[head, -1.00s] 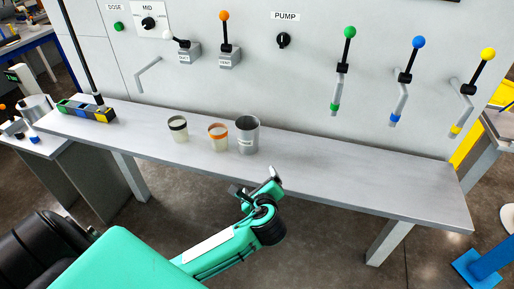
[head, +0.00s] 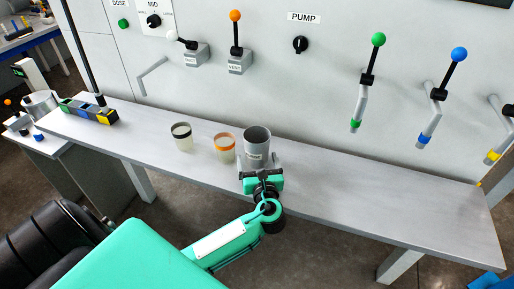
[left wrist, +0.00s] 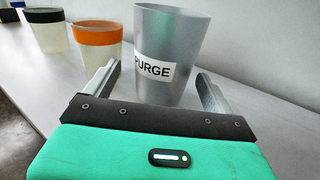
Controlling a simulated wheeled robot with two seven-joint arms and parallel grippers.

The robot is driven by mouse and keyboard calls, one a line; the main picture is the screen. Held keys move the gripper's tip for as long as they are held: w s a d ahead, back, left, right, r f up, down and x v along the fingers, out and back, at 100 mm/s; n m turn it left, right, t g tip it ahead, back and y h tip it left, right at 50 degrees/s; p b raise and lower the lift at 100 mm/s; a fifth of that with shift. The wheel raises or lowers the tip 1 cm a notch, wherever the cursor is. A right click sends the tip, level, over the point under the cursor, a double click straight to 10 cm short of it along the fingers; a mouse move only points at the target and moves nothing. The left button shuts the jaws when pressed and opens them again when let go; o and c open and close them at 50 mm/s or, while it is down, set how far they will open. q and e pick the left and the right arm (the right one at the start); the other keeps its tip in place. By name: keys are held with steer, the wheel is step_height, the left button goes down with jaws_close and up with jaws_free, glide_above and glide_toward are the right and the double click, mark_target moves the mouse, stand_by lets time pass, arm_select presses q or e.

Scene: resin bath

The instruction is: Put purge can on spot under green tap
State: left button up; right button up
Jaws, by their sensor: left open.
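The purge can (head: 257,143) is a grey metal cup standing upright on the bench. In the left wrist view the can (left wrist: 172,45) shows a white PURGE label. My left gripper (head: 259,164) is open at the bench's front side, with the can between or just beyond its fingers; I cannot tell if they touch it. In the left wrist view the gripper (left wrist: 157,90) has one finger on each side of the can's lower part. The green tap (head: 361,102), with a green ball handle and green tip, is on the wall to the right. No spot mark is discernible under it. My right gripper is not in view.
An orange-banded cup (head: 224,147) stands close left of the can, and a black-banded cup (head: 182,136) stands further left. A blue tap (head: 432,115) and a yellow tap (head: 499,140) are at the right. The bench (head: 385,190) is clear right of the can.

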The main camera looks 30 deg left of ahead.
mark_target(256, 139)
arm_select(q)
steer(key=shift+w+a+r+p, duration=0.45)
steer(key=shift+w+a+p, duration=0.2)
steer(key=shift+w, duration=0.2)
steer(key=x, duration=0.3)
steer(key=shift+w+f+p, duration=0.15)
steer(key=shift+f+p, duration=0.1)
steer(key=shift+p, duration=0.15)
steer(key=shift+w+a, duration=0.1)
steer(key=shift+a, duration=0.05)
steer(key=c, duration=1)
steer(key=shift+c, duration=1)
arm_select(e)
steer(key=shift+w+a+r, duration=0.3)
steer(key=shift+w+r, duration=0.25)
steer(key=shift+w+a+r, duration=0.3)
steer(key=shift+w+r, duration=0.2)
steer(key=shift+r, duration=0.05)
arm_select(q)
steer(key=shift+r, duration=0.15)
